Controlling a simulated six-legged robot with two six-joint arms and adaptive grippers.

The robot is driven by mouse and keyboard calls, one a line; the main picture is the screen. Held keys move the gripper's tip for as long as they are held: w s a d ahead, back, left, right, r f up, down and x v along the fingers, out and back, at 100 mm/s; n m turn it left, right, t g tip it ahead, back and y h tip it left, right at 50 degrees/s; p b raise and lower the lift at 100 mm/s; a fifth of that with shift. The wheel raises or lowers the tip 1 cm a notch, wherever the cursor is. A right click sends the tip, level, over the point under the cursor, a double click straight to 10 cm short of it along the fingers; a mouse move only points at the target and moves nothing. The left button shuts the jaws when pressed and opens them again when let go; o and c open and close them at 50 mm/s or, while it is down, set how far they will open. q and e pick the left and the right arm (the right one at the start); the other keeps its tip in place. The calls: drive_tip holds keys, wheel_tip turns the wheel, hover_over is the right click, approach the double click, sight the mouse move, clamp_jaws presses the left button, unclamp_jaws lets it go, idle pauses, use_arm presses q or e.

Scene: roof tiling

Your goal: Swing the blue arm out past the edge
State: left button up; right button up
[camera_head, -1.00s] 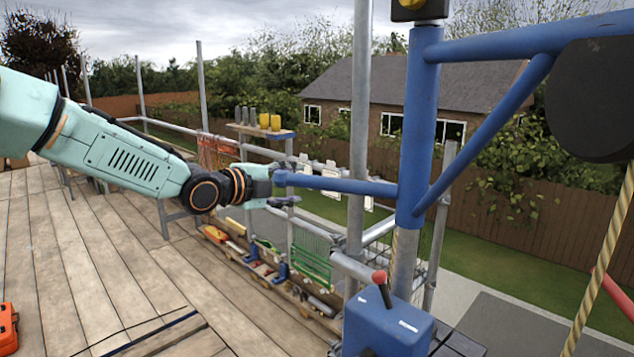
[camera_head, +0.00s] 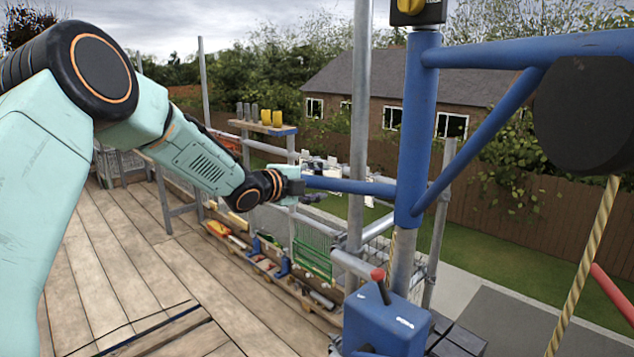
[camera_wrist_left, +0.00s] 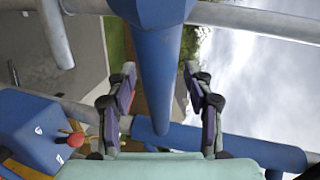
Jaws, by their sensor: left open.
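The blue arm (camera_head: 530,46) reaches right from a blue upright sleeve (camera_head: 415,130) on a grey pole, with a diagonal brace below. A black drum (camera_head: 588,112) and a rope (camera_head: 585,265) hang from it. A thinner blue bar (camera_head: 350,186) sticks out left from the sleeve. My left gripper (camera_head: 297,186) is at this bar's free end. In the left wrist view, my open fingers (camera_wrist_left: 160,72) stand on either side of the blue bar (camera_wrist_left: 153,85), with gaps showing. My right gripper is not in view.
A blue box with a red-knobbed lever (camera_head: 383,315) sits at the pole's foot. A grey scaffold pole (camera_head: 359,120) stands just behind the bar. Guard rails and a toe-level row of tools (camera_head: 255,250) line the plank deck (camera_head: 150,250). Beyond lie lawn and fence.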

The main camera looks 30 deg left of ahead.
use_arm(q)
drive_tip(key=shift+w+a+f, duration=0.1)
drive_tip(key=shift+a, duration=0.05)
drive_tip(key=c, duration=0.4)
clamp_jaws()
